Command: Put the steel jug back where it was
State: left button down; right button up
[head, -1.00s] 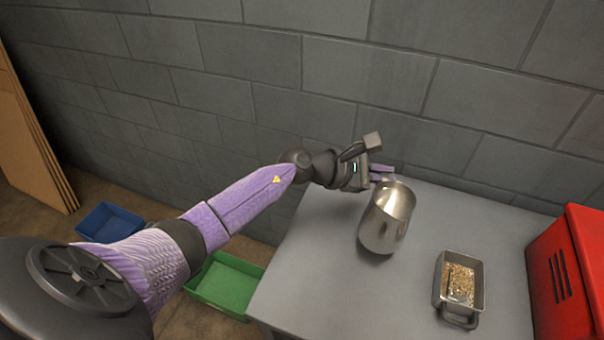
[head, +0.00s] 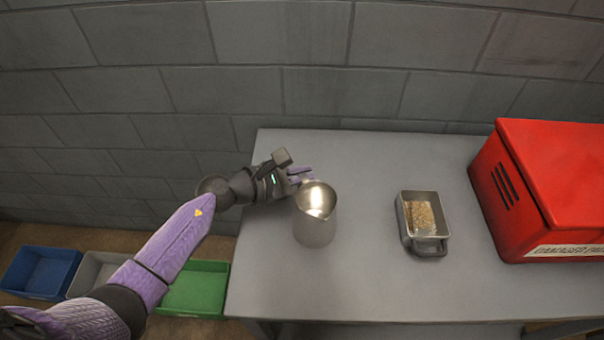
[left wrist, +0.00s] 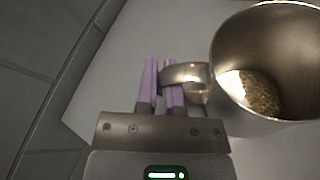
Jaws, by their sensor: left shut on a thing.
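The steel jug (head: 314,228) is upright over the left part of the grey table, its mouth facing up. My left gripper (head: 301,175) is at its back left side and shut on its handle. In the left wrist view the purple fingers (left wrist: 161,85) close on the handle (left wrist: 192,74), and the jug (left wrist: 228,60) has some grainy matter inside at the bottom. I cannot tell whether the jug's base touches the table. My right gripper is not in view.
The grey table (head: 350,290) has free room around the jug. A small steel tin (head: 408,230) with grains stands to its right, then a red box (head: 545,190). Blue (head: 42,270), grey (head: 92,270) and green (head: 200,285) bins are on the floor at left. A block wall (head: 300,60) stands behind.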

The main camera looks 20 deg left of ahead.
pick_arm(q)
jog(key=c, duration=1.2)
grip_release()
jog(key=shift+f, duration=0.2)
jog(key=o, duration=0.4)
jog(key=shift+r, duration=0.1)
jog(key=shift+o, duration=0.2)
jog(key=shift+r, duration=0.25)
jog(key=p+v, duration=0.2)
jog(key=v, duration=1)
jog(key=shift+p, duration=0.3)
